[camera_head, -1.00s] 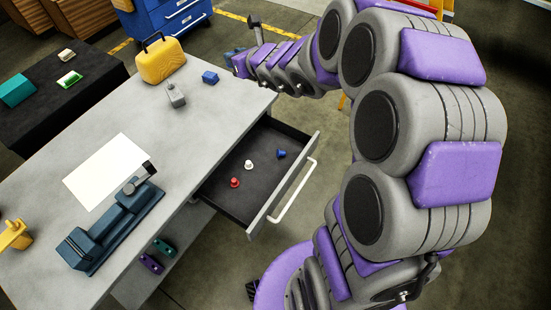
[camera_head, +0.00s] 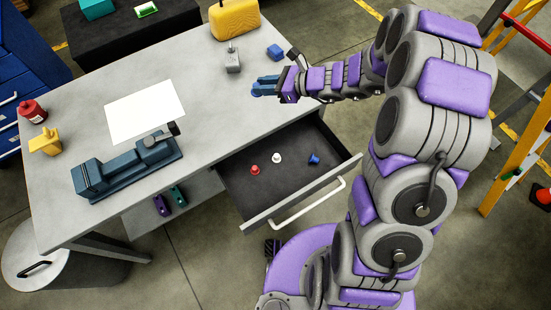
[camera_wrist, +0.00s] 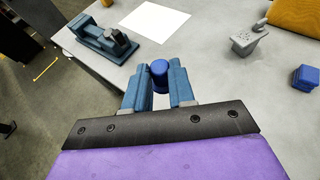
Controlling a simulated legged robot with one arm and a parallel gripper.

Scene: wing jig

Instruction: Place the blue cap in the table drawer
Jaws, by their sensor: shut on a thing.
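In the wrist view, my gripper (camera_wrist: 158,88) is shut on a blue cap (camera_wrist: 159,72), a small round piece held upright between the fingertips. In the head view, my gripper (camera_head: 264,87) is above the right part of the table, near a blue block; the held cap is hard to make out there. The table drawer (camera_head: 236,183) is pulled open at the table's front right, below and apart from my gripper. Inside it lie a red piece (camera_head: 255,170), a white piece (camera_head: 277,158) and another small blue piece (camera_head: 314,160).
On the grey table (camera_head: 85,110) are a blue vise (camera_head: 125,168), a white sheet (camera_head: 145,110), a grey weight (camera_head: 232,62), a blue block (camera_head: 275,52) and a yellow case (camera_head: 234,20). A yellow ladder (camera_head: 520,145) stands at the right.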

